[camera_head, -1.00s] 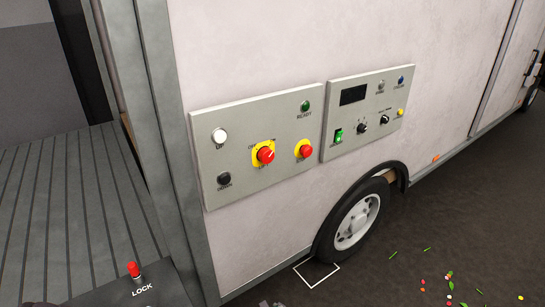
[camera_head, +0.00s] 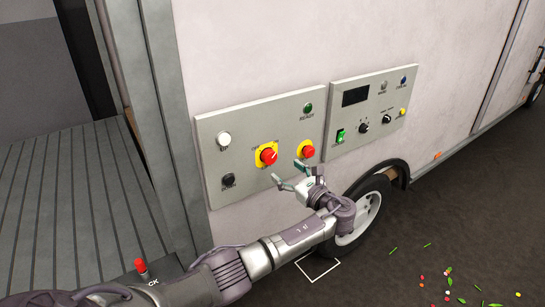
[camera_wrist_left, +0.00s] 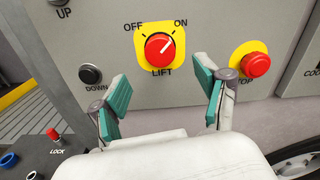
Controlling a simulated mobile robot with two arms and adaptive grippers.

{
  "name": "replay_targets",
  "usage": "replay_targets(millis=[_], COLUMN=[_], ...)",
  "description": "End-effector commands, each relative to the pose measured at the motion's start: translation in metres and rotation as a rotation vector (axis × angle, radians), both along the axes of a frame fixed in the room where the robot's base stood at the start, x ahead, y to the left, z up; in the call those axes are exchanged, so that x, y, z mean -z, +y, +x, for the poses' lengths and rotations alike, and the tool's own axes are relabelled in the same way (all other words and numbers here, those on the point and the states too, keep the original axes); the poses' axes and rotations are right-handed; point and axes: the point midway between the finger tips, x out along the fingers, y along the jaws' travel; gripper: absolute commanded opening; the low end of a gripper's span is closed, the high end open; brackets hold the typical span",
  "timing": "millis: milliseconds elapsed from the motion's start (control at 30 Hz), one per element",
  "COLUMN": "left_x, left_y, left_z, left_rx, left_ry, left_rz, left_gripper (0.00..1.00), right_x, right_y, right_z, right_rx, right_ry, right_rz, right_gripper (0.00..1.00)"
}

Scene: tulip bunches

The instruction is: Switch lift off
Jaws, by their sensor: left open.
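The lift switch (camera_head: 267,156) is a red rotary knob on a yellow plate on the grey left panel. In the left wrist view the lift switch (camera_wrist_left: 159,49) has OFF and ON labels above it, and its white mark points up right toward ON. My left gripper (camera_head: 288,175) is open and empty, just below and right of the switch in the head view. In the left wrist view its teal fingertips (camera_wrist_left: 165,85) stand apart below the knob, not touching it. My right gripper is not in view.
A red stop button (camera_wrist_left: 256,64) on yellow sits right of the switch. The panel (camera_head: 238,119) also has a white UP button (camera_head: 224,139), a black DOWN button (camera_head: 228,181) and a green READY light (camera_head: 308,109). A second panel (camera_head: 372,91) is to the right. A wheel (camera_head: 368,212) is below.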

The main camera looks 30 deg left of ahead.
Motion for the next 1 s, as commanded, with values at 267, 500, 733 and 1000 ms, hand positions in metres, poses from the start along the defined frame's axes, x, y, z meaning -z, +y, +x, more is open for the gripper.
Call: replay_targets(millis=[267,500,733,1000], left_x=[-0.002,0.000,0.001,0.000], left_y=[0.053,0.073,0.075,0.075], left_z=[0.021,0.030,0.031,0.031], left_rx=[-0.002,0.001,0.001,0.001], left_ry=[0.000,0.000,-0.001,-0.001], left_rz=[0.001,0.000,-0.001,-0.001], left_gripper=[0.74,0.74,0.74,0.44], right_x=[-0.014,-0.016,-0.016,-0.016], right_y=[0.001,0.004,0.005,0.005], right_z=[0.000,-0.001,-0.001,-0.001], right_rx=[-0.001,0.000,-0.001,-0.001], right_ry=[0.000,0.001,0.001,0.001], right_rz=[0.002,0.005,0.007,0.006], right_gripper=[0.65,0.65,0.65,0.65])
